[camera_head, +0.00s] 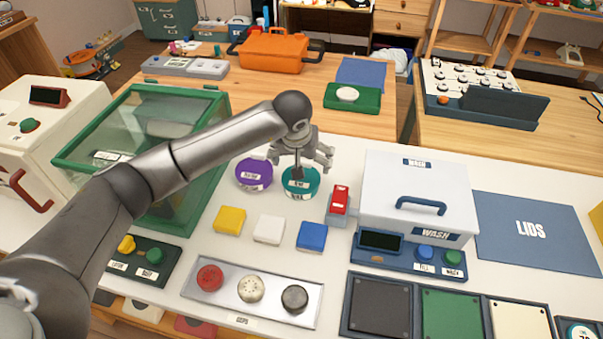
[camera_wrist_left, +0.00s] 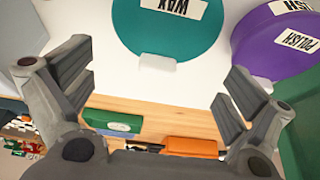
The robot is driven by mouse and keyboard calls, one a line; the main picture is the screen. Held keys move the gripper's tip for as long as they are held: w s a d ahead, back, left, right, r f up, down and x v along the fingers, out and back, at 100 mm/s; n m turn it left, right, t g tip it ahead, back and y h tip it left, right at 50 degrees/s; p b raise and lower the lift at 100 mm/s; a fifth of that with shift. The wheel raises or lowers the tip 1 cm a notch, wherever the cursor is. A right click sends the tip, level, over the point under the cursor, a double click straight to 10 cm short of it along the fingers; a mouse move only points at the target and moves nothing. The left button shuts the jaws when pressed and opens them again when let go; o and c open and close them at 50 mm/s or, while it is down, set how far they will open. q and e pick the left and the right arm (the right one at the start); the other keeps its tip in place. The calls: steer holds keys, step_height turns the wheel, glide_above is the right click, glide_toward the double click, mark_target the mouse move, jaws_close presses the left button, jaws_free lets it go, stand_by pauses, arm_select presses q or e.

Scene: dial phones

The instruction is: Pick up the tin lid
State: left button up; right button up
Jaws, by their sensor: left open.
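A teal round tin (camera_head: 301,187) labelled WAX stands on the white counter, with a purple tin (camera_head: 253,176) labelled POLISH to its left. My left gripper (camera_head: 300,163) is open and empty just above the teal tin and hides part of it. In the left wrist view the teal round top (camera_wrist_left: 165,32), with a small white tab at its edge, lies between and beyond my spread fingers. The purple top (camera_wrist_left: 275,40) is at the right there. I cannot tell either lid apart from its tin. My right gripper is not in view.
A blue mat marked LIDS (camera_head: 530,231) lies at the right, beyond a white WASH box (camera_head: 415,182). A green-framed glass case (camera_head: 150,125) stands left. A red block (camera_head: 340,199) and yellow, white and blue blocks (camera_head: 312,236) are close to the tins.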

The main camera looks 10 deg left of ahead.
arm_select(q)
steer(key=shift+x, duration=1.4)
steer(key=c, duration=0.9)
steer(key=shift+r, duration=0.1)
